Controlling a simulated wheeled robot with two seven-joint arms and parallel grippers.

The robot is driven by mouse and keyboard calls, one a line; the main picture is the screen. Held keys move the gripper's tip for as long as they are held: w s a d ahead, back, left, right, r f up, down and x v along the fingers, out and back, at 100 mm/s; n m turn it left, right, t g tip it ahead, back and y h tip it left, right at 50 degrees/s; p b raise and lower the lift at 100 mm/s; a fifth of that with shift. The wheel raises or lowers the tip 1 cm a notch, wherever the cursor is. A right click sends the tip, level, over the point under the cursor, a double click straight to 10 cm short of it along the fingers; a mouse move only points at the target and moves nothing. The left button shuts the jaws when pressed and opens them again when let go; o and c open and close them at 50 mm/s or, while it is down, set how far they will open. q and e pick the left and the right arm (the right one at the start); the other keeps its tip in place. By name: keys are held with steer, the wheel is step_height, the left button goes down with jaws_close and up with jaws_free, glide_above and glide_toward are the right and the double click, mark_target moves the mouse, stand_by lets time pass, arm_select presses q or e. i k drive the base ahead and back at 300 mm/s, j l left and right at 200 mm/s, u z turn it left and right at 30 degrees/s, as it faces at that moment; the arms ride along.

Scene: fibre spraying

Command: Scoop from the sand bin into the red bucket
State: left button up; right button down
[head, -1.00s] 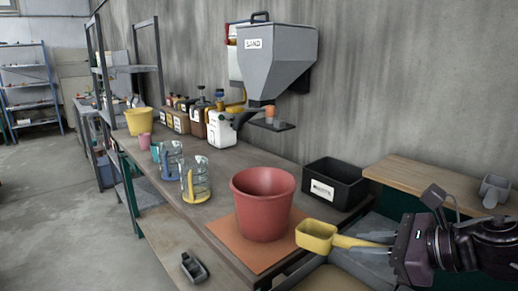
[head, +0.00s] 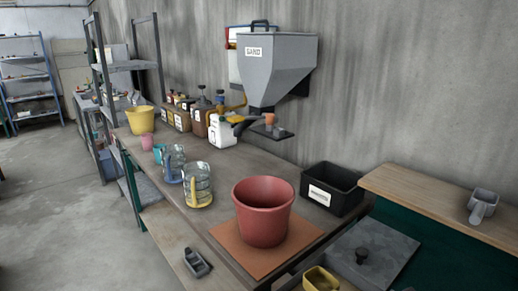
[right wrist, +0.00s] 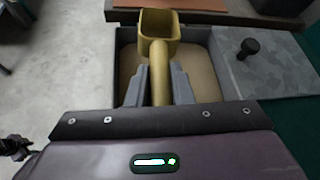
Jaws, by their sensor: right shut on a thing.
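The red bucket (head: 262,215) stands upright on an orange mat (head: 222,238) at the near end of the workbench. My right gripper (right wrist: 159,84) is shut on the handle of a yellow scoop (right wrist: 158,48). The scoop's cup shows at the bottom edge of the head view (head: 320,280), in front of the bucket. In the right wrist view the scoop is over an open grey bin (right wrist: 124,48) with tan sand (right wrist: 196,76). I cannot tell its height above the sand or whether the cup holds any. My left gripper is not in view.
A grey lid (head: 390,248) with a black knob covers the bin's right side. A black box (head: 345,185) stands behind the bucket. A grey hopper labelled SAND (head: 275,65) hangs on the wall. Jugs (head: 197,185) stand left of the bucket. A grey scoop (head: 482,204) lies at right.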

mark_target(263, 204)
steer(key=z, duration=0.65)
steer(key=i+j+z, duration=0.1)
steer(key=j+z, duration=0.25)
steer(key=j, duration=0.15)
steer(key=j+z, duration=0.7)
steer(key=j, duration=0.25)
